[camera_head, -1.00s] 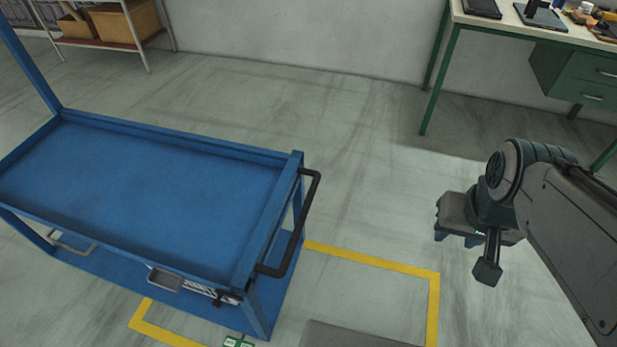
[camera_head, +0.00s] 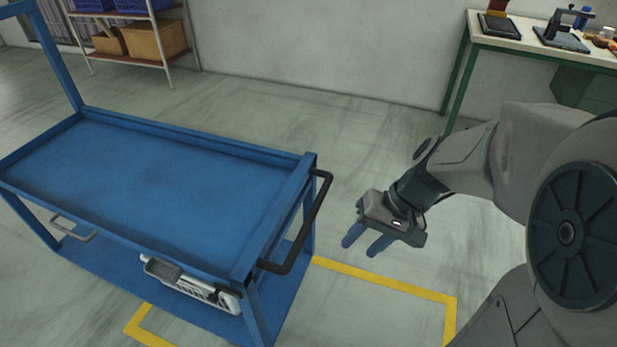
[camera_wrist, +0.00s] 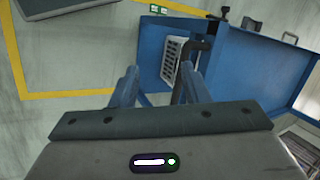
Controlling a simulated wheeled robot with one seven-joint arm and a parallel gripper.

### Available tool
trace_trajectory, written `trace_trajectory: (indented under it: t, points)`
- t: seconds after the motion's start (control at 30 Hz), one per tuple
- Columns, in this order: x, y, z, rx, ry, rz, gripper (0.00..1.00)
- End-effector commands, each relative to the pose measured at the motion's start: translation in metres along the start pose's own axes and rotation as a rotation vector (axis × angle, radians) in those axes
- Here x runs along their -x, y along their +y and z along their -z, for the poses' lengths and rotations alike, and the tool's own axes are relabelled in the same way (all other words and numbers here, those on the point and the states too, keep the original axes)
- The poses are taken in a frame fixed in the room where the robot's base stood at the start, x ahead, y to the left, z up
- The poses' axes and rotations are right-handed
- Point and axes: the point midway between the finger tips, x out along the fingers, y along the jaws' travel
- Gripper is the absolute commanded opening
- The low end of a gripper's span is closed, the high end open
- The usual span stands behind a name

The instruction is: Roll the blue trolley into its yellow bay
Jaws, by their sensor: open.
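The blue trolley (camera_head: 150,195) stands upright at the left, with a black handle (camera_head: 318,215) on its right end. Yellow floor lines (camera_head: 390,281) mark the bay; the trolley's right end overlaps its left part and hides some of the outline. My gripper (camera_head: 363,246) is open and empty, just right of the handle and apart from it, fingers pointing down and left. In the wrist view, the trolley (camera_wrist: 255,65) is at the upper right. The handle (camera_wrist: 204,48) shows beyond the right finger, and the yellow line (camera_wrist: 70,94) runs at the left.
A pale slotted container (camera_head: 205,288) sits on the trolley's lower shelf. A workbench (camera_head: 545,45) with tools stands at the back right, and a rack (camera_head: 135,62) with boxes at the back left. The floor between trolley and wall is clear.

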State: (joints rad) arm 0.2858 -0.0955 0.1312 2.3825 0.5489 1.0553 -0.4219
Motion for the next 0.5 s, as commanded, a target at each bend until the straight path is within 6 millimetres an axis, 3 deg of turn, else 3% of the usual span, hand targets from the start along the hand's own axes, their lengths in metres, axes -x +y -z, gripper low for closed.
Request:
trace_trajectory:
  t: [0.03,0.2,0.33,0.5]
  points:
    - [-0.033,0.013,0.013,-0.022,-0.019,0.08,0.41]
    - [-0.083,0.025,0.058,-0.059,-0.004,0.378,0.41]
    - [-0.108,0.042,0.098,-0.087,0.072,0.597,0.41]
    - [-0.122,0.066,0.14,-0.116,0.201,0.801,0.41]
